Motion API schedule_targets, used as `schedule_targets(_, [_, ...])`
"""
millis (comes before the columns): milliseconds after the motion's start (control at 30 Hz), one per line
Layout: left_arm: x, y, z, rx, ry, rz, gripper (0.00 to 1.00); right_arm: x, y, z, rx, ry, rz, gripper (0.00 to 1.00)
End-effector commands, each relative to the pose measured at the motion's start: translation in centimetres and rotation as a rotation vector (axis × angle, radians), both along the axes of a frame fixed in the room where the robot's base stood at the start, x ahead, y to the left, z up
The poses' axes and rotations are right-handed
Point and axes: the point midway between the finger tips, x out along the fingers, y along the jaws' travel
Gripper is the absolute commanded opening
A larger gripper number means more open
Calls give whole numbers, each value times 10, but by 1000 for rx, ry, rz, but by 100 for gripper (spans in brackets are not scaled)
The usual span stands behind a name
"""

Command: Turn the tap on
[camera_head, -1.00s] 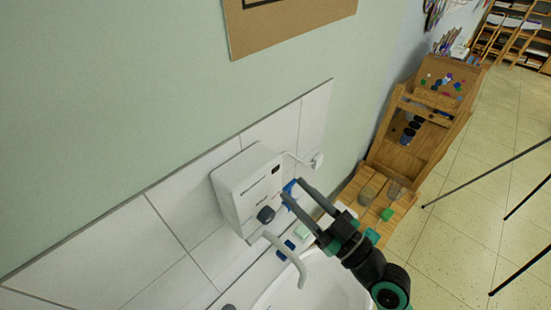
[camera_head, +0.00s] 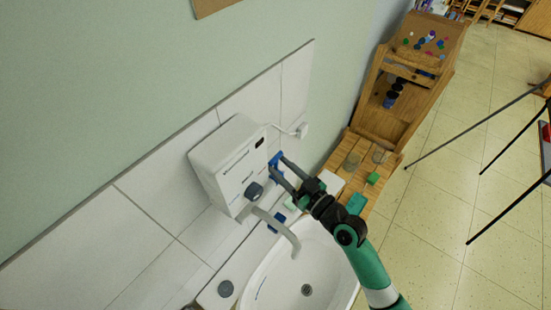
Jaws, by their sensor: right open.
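A white box-shaped water heater (camera_head: 232,165) is fixed to the tiled wall. It has a dark round knob (camera_head: 254,190) low on its front. The tap's pale curved spout (camera_head: 280,226) runs out from below it over the white sink (camera_head: 262,285). No water shows at the spout. A blue part (camera_head: 274,159) shows beside the heater's right side, partly hidden by my right gripper (camera_head: 277,165). That gripper is open, its fingers pointing at the blue part, right of and above the knob. I cannot tell whether it touches anything. My left gripper is out of view.
A dark grey round cap (camera_head: 226,288) sits on the sink's left rim. A wooden bench (camera_head: 348,165) with jars and a green block stands right of the sink. Thin black legs stand on the open floor further right.

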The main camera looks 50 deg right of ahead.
Motion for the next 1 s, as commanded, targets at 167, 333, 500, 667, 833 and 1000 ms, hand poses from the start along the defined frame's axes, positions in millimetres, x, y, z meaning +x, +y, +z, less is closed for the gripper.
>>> schedule_targets(167, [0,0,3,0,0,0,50,22,-2,0,1,-1,0,45])
schedule_targets(333, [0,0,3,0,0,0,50,26,-2,0,1,0,0,45])
schedule_targets(500, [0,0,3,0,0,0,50,26,-2,-1,1,0,0,38])
schedule_targets(667, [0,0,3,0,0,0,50,26,-2,-1,1,0,0,9])
schedule_targets(833, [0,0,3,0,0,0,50,26,-2,-1,1,0,0,0])
schedule_targets(1000, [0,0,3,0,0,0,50,25,-2,0,1,0,0,0])
